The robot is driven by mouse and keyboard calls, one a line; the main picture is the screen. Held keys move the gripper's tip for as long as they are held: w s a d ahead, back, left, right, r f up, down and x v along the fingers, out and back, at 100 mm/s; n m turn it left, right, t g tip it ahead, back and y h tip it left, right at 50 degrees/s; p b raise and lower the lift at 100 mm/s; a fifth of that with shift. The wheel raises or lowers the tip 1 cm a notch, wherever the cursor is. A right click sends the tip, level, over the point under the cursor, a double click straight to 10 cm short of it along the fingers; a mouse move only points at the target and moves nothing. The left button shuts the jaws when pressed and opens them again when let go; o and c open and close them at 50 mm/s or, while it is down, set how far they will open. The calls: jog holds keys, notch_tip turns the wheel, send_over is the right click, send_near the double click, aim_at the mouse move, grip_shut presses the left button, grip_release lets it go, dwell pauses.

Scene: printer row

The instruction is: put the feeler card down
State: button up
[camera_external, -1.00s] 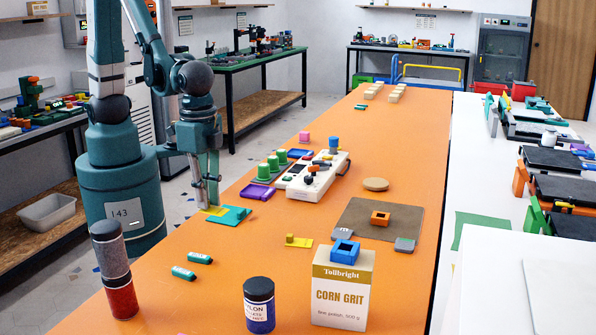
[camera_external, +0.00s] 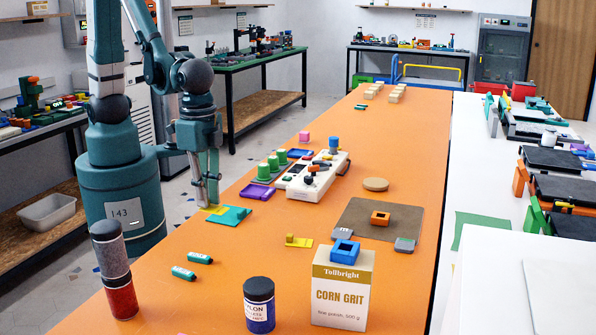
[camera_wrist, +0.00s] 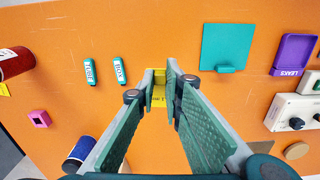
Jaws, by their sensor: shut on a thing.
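The feeler card, a small yellow piece with dark lettering, is between my fingertips in the wrist view (camera_wrist: 158,93). In the external view its yellow corner (camera_external: 213,210) shows under my gripper (camera_external: 208,203), at the left edge of the orange table. My gripper also shows in the wrist view (camera_wrist: 161,77), shut on the card. The card is at or very close to the tabletop; I cannot tell whether it touches. Part of it is hidden by the fingers.
A flat teal plate (camera_external: 232,216) lies just right of the card. A purple tray (camera_external: 257,192) and a white control box (camera_external: 312,180) are farther back. Two teal labelled pieces (camera_external: 191,265) lie nearer the front. A yellow plate with a block (camera_external: 298,241) lies rightward. Bare tabletop lies between.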

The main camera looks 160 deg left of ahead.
jog(key=w+a+r, duration=0.2)
jog(key=w+a, duration=0.1)
jog(key=a, duration=1.1)
jog(key=p, duration=0.3)
send_over(369, 181)
jog(key=shift+r+n, duration=0.15)
jog(key=shift+n, duration=0.15)
jog(key=shift+f, duration=3.15)
jog(key=shift+f+b, duration=0.4)
jog(key=shift+f, duration=1.5)
